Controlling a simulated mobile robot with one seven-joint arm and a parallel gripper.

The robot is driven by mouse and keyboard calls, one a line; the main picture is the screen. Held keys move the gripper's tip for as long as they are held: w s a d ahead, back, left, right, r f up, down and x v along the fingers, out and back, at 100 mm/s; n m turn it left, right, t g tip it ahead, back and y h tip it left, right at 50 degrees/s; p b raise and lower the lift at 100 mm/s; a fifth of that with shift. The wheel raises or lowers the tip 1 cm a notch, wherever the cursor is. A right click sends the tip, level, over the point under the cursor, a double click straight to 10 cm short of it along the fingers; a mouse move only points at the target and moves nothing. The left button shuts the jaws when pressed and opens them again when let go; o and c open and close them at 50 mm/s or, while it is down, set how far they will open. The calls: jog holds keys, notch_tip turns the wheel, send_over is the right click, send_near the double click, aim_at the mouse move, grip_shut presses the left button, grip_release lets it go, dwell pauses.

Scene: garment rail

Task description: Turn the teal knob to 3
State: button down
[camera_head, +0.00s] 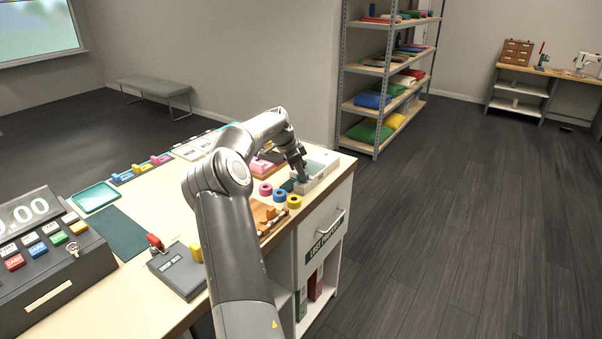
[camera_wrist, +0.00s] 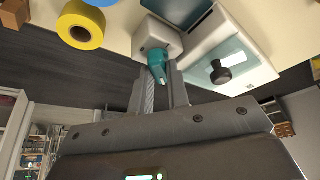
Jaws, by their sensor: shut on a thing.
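The teal knob (camera_wrist: 158,62) sticks out from the face of a small white block (camera_wrist: 150,36) in the wrist view. It is partly covered by my fingers. My gripper (camera_wrist: 165,78) is shut on the teal knob, one finger on each side. In the head view my gripper (camera_head: 300,175) points down at the counter's far right corner, and the knob cannot be made out clearly there. No number marks around the knob are legible, so I cannot tell its setting.
Beside the block stands a white box (camera_wrist: 262,72) with a teal-tinted panel and a black knob (camera_wrist: 220,72). Yellow (camera_head: 294,201), blue and magenta rings lie near my gripper. A wooden tray (camera_head: 270,222) and drawer handle (camera_head: 330,221) are nearby.

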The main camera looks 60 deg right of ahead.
jog(key=m+y, duration=0.1)
jog(key=m, duration=0.1)
jog(key=m+g, duration=0.1)
jog(key=m, duration=0.2)
jog(key=shift+w+d+m+y, duration=0.1)
jog(key=shift+d+m+y, duration=0.1)
jog(key=shift+m+y, duration=1.1)
jog(key=shift+m, duration=1.1)
jog(key=c, duration=1.4)
grip_release()
jog(key=shift+g, duration=0.3)
